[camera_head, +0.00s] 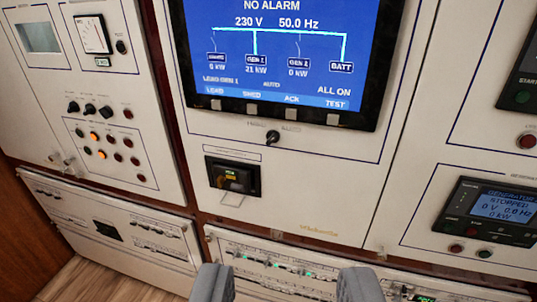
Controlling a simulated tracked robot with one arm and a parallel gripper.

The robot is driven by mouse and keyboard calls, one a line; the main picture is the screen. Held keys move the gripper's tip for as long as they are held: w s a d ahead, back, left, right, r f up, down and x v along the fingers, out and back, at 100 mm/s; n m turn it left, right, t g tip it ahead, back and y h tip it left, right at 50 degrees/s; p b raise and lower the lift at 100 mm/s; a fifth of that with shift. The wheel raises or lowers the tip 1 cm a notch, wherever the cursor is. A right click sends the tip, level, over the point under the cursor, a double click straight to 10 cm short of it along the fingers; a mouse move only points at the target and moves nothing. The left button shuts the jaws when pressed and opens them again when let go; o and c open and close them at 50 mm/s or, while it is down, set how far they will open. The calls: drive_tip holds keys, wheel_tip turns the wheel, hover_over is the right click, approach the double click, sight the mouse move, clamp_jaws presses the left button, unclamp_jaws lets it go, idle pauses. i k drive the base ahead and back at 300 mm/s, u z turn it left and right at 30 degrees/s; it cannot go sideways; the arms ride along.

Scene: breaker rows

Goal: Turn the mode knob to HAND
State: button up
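A small black knob (272,137) sits on the white middle panel, just below the large screen (283,62). Small lettering stands on both sides of it, too blurred to read surely; I take it to be the mode knob. Its pointer direction is too small to tell. The screen reads NO ALARM, 230 V, 50.0 Hz and AUTO. My gripper (285,285) shows at the bottom edge as two grey fingers set wide apart, with nothing between them. It appears below the knob in the picture and is not touching it.
A dark recessed breaker (232,177) is below the knob. The left panel carries several black knobs (90,109) and lamps. A generator controller (490,210) is at right. Low breaker rows (125,232) run along the bottom, above wooden floor (95,283).

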sight(273, 136)
drive_tip(key=k, duration=1)
drive_tip(key=u, duration=1.05)
drive_tip(key=i, duration=1.65)
drive_tip(key=z, duration=1.55)
